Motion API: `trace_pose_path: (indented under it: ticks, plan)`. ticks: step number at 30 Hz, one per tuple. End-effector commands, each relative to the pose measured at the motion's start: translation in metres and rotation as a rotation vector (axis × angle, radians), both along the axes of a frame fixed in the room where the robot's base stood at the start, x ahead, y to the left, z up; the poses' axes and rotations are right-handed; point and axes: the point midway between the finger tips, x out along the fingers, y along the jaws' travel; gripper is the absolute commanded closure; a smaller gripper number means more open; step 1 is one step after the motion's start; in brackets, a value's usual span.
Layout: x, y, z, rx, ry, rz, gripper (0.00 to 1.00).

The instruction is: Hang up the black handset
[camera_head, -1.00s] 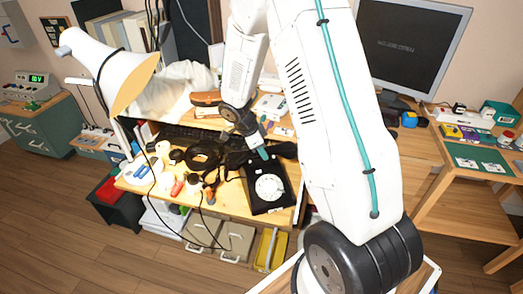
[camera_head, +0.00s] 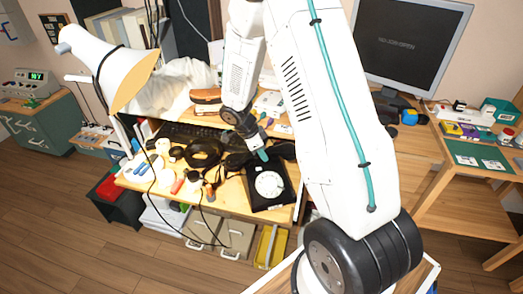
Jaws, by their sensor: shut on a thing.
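The black dial phone (camera_head: 268,204) with a white dial (camera_head: 270,184) lies near the right front of the wooden desk. My gripper (camera_head: 262,157) is at the far end of the phone, above or at its cradle. It is shut on a dark thing that looks like the black handset (camera_head: 283,151), which lies across the phone's far end. The gripper and wrist hide part of the handset. I cannot tell whether the handset rests on the cradle or is just above it.
Black headphones (camera_head: 203,153), a keyboard (camera_head: 190,132) and small tools crowd the desk left of the phone. A white lamp (camera_head: 105,60) leans over the left side. A monitor (camera_head: 412,45) stands at the back right. Floor is clear at lower left.

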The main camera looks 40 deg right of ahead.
Motion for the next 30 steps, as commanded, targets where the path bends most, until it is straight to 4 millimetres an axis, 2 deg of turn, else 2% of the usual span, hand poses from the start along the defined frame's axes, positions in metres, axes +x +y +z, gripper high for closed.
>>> trace_pose_path:
  ticks: [5, 6, 9, 19, 30]
  plan:
    - [0.000, 0.000, 0.000, 0.000, 0.000, 0.000, 1.00]
    - [0.000, 0.000, 0.000, 0.000, 0.000, 0.000, 0.68]
    - [0.000, 0.000, 0.000, 0.000, 0.000, 0.000, 0.46]
    - [0.001, 0.001, 0.005, 0.000, -0.001, 0.000, 0.46]
    - [0.009, 0.022, 0.058, -0.001, -0.003, 0.001, 0.46]
